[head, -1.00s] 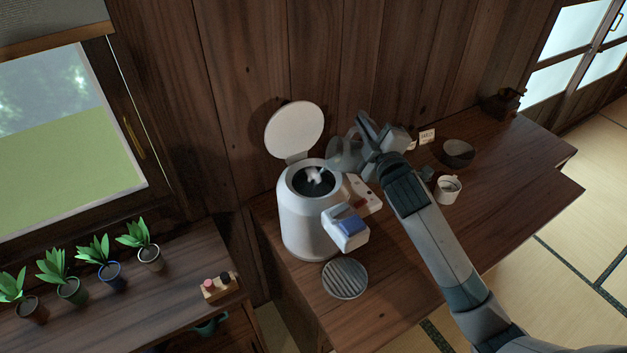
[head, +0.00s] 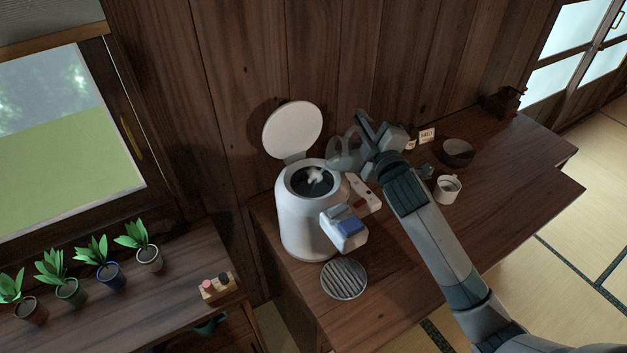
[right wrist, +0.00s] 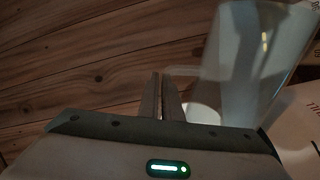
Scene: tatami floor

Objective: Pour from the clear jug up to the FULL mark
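The clear jug (head: 345,153) is in my right gripper (head: 372,142), to the right of and above the open mouth of the white electric pot (head: 303,222). The jug looks tilted toward the pot. In the right wrist view, the gripper fingers (right wrist: 165,98) close on the handle of the jug (right wrist: 245,62). The pot's round lid (head: 293,130) stands open at the back. Inside the dark mouth is a small white shape (head: 315,176). I cannot make out a water level or the FULL mark. My left gripper is out of view.
A round slatted tray (head: 344,279) lies in front of the pot. A white cup (head: 447,188), a dark bowl (head: 457,152) and a small sign (head: 427,135) stand right of my arm. Potted plants (head: 107,267) line the left shelf.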

